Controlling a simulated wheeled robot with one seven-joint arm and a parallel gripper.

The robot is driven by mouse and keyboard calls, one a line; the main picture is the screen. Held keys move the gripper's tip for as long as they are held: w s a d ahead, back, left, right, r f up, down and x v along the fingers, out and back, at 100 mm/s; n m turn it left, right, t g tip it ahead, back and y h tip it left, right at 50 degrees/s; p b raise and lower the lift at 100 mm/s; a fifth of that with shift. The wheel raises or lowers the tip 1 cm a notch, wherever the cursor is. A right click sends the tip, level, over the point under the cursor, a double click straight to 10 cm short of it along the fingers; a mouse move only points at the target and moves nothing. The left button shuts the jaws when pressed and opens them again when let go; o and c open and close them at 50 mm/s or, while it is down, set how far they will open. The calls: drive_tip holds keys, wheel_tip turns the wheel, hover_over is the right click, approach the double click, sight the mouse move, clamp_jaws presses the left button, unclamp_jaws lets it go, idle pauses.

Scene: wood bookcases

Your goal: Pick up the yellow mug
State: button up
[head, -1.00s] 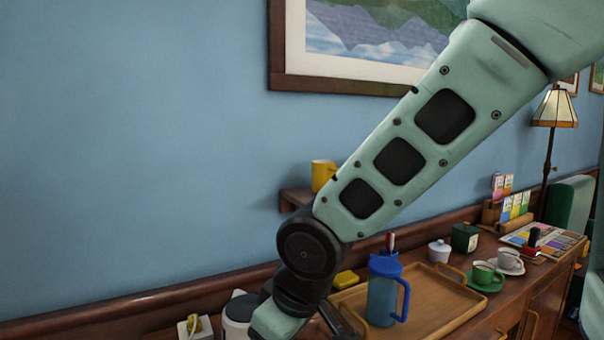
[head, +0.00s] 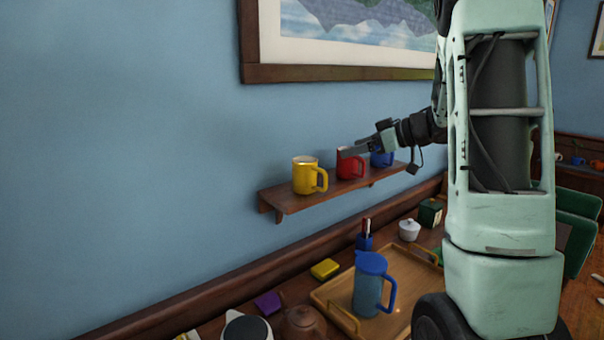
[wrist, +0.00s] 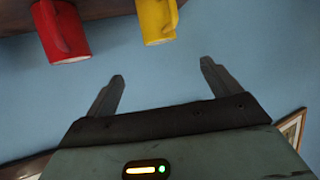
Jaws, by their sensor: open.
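The yellow mug (head: 304,175) stands upright at the left end of a wall shelf (head: 284,198), its handle toward the right. In the wrist view the yellow mug (wrist: 155,20) shows upside down at the top, beyond the fingertips. My gripper (head: 348,152) is at shelf height, in front of the red mug (head: 346,168) and to the right of the yellow one. In the wrist view my gripper (wrist: 162,70) is open, with nothing between its fingers. It is apart from the yellow mug.
A blue mug (head: 382,159) stands right of the red mug (wrist: 62,35), partly behind my gripper. The wall left of the shelf is clear.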

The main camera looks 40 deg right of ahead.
drive_tip(key=p, duration=0.3)
approach(307, 161)
drive_tip(key=w+a, duration=0.1)
drive_tip(key=a, duration=0.3)
drive_tip(key=shift+f+p+x, duration=0.1)
drive_tip(key=shift+p+x, duration=0.55)
drive_tip(key=shift+x, duration=0.85)
drive_tip(key=shift+f+p+x, duration=0.15)
drive_tip(key=shift+p+x, duration=0.45)
drive_tip(key=shift+x, duration=0.95)
drive_tip(key=shift+d, duration=0.2)
drive_tip(key=c, duration=1.2)
